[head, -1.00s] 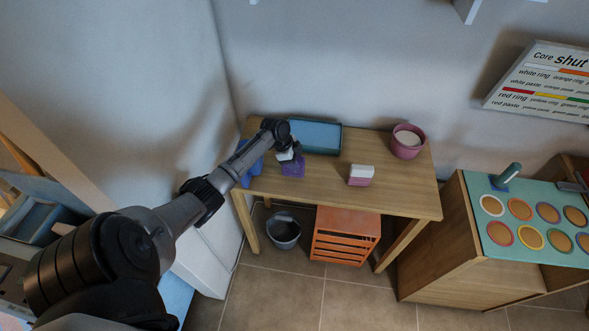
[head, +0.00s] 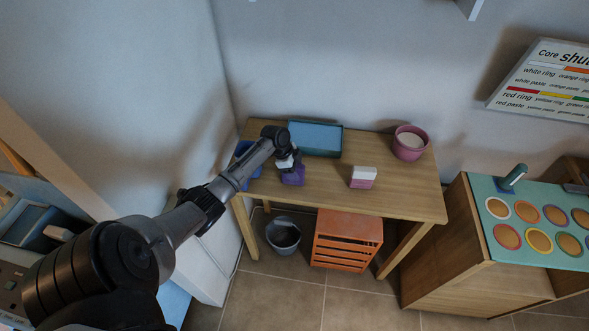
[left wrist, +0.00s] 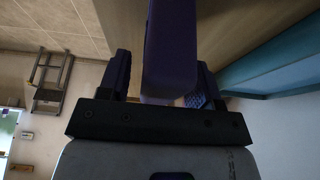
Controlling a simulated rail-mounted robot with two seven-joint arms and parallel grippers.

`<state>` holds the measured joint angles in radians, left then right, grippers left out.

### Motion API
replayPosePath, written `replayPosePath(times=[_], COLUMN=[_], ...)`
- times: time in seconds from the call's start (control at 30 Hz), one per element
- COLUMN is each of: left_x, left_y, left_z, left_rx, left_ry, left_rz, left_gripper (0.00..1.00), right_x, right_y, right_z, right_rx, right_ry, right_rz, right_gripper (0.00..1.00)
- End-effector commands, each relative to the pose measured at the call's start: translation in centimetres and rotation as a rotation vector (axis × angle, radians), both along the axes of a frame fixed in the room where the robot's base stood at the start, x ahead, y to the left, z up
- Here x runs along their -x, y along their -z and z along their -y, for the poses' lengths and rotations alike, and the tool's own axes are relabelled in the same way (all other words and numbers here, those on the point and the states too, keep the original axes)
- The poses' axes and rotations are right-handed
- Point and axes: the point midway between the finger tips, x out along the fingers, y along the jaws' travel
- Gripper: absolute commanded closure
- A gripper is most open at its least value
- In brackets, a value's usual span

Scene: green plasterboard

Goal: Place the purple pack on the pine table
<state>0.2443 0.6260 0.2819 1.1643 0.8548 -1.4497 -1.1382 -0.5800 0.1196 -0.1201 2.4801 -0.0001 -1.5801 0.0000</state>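The purple pack (head: 293,177) is on the pine table (head: 320,185), toward its left side, and looks upright. Part of it is hidden by my left gripper (head: 287,160), which is right at its top. In the left wrist view the purple pack (left wrist: 170,50) stands between the two fingers of my left gripper (left wrist: 162,85). A gap shows beside the left finger, and the textured pad of the right finger is visible, so the gripper looks open around the pack. My right gripper is not in view.
A blue tray (head: 315,138) lies behind the pack, and a blue container (head: 246,160) is at the left edge. A pink-and-white pack (head: 363,177) and a pink pot (head: 409,143) stand to the right. Bare tabletop shows between them.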

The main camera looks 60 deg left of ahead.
Motion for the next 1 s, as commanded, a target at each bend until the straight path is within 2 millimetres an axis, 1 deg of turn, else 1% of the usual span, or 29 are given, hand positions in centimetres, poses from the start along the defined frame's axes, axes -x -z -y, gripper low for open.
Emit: replayPosePath(times=[0.37,0.57,0.77,1.0], left_x=[0.0,0.3,0.9,1.9], left_y=[-0.3,-1.5,-3.6,-7.0], left_z=[0.0,-0.2,-0.7,-1.6], left_rx=[0.0,0.0,-0.001,-0.001], left_ry=[0.0,0.0,0.0,0.0], left_rz=[0.0,0.0,-0.001,0.0], left_gripper=[0.41,0.41,0.41,0.41], right_x=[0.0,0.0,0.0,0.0], right_y=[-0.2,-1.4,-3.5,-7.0], right_z=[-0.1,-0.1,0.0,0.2], right_rx=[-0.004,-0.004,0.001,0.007], right_ry=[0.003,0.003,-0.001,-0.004], right_rz=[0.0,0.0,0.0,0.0], right_gripper=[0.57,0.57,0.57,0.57])
